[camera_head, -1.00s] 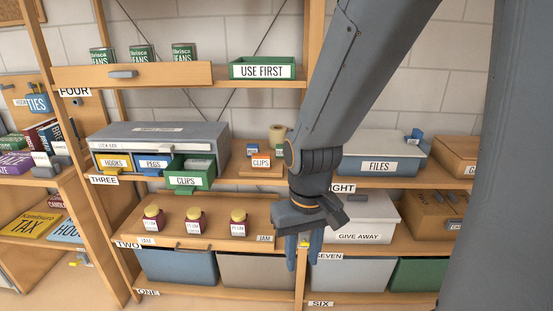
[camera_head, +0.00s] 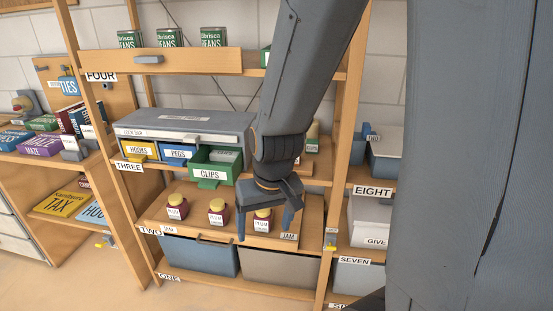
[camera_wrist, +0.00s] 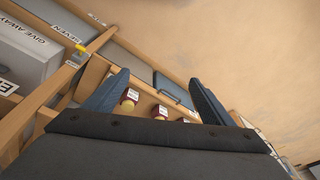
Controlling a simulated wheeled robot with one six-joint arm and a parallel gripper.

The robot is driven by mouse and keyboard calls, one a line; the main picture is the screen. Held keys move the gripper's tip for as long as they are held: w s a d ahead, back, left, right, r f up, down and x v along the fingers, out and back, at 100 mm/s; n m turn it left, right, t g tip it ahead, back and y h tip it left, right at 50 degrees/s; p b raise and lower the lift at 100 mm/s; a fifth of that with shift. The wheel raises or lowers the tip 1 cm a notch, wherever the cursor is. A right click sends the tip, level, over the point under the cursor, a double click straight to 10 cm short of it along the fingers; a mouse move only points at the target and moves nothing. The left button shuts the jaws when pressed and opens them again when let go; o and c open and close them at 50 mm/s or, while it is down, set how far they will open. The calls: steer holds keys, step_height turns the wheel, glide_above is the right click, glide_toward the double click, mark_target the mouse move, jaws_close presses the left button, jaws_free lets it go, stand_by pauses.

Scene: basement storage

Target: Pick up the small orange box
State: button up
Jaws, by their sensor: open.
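I cannot make out a small orange box for certain in either current view. In the earlier head view an orange box labelled CLIPS stands on shelf three, right of the green CLIPS drawer (camera_head: 216,165); my arm now covers most of that spot. My gripper (camera_head: 264,234) is open and empty, pointing down in front of the jam jars of shelf two. In the wrist view its two fingers (camera_wrist: 158,80) are spread apart, with red jam jars (camera_wrist: 160,111) beyond them.
The grey cabinet (camera_head: 185,119) holds the HOOKS and PEGS drawers. Jam jars (camera_head: 217,211) stand on shelf two, above a blue bin (camera_head: 200,256). A wooden upright (camera_head: 347,140) separates this bay from the GIVE AWAY box (camera_head: 368,220). The floor in front is clear.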

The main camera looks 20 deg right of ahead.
steer(key=w+d+m+t+h, duration=0.1)
steer(key=w+d+t, duration=0.1)
steer(key=w, duration=0.5)
steer(key=w+d+m+t+h, duration=0.1)
steer(key=w+d+m+t, duration=0.15)
steer(key=w, duration=0.35)
steer(key=w+d+t+h, duration=0.1)
steer(key=w+d+h, duration=0.1)
steer(key=w+d, duration=0.2)
steer(key=w+d+r+m+t+h+p, duration=0.1)
steer(key=w+d+t+h, duration=0.1)
steer(key=w+d, duration=0.2)
steer(key=w+d+r+m+t+h+p, duration=0.1)
steer(key=w+d+h, duration=0.1)
steer(key=w+d, duration=0.2)
steer(key=shift+w+d+r+m, duration=0.1)
steer(key=shift+d+m, duration=0.05)
steer(key=shift+d, duration=0.65)
steer(key=shift+w+d+r+m, duration=0.1)
steer(key=shift+d, duration=0.65)
steer(key=c, duration=1.2)
steer(key=shift+o, duration=0.2)
